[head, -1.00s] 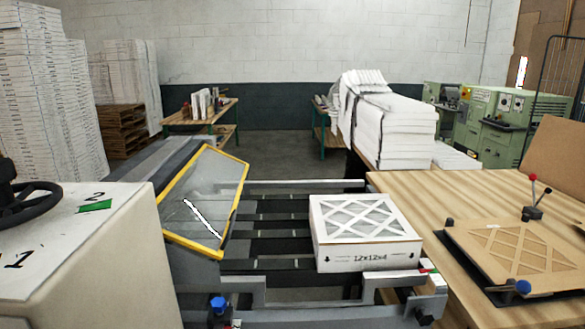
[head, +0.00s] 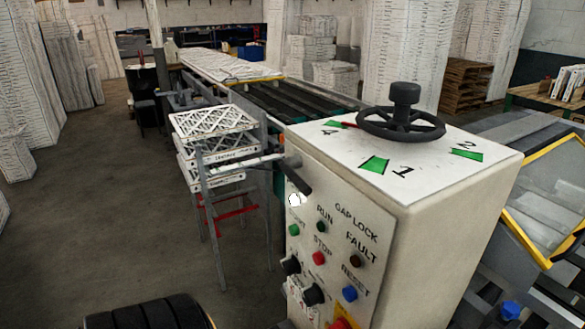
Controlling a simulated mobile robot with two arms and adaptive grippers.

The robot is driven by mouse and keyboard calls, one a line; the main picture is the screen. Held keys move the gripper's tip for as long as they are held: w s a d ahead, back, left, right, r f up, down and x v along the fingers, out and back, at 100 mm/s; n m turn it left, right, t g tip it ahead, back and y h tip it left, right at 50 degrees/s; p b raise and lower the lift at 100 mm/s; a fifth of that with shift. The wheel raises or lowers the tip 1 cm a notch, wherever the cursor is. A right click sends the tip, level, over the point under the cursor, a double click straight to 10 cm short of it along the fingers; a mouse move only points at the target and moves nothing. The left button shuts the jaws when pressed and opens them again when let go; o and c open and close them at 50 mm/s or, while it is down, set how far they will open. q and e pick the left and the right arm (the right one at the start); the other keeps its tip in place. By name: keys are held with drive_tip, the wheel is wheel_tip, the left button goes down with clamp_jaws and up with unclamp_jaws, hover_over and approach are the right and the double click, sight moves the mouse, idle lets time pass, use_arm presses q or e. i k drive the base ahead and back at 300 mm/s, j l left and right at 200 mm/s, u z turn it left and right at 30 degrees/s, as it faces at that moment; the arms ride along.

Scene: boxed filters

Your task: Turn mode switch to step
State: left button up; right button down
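The beige control cabinet (head: 460,215) stands right of centre, its white panel (head: 372,219) facing me at an angle. Two black rotary knobs sit low on the panel, a left knob (head: 290,265) and a right knob (head: 313,294). Their small labels are too blurred to read, so I cannot tell which is the mode switch or where it points. Neither of my grippers is in view.
A black handwheel (head: 402,125) tops the cabinet, beside green numbered marks. A black lever (head: 298,179) juts out at the panel's upper left. A rack of filters (head: 215,140) stands behind to the left. The floor (head: 110,230) left of the panel is clear.

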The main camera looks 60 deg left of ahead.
sight(312, 295)
drive_tip(key=j+u, duration=0.1)
drive_tip(key=u, duration=0.35)
drive_tip(key=j+u, duration=0.1)
drive_tip(key=u, duration=0.35)
drive_tip(key=j+u, duration=0.1)
drive_tip(key=u, duration=0.3)
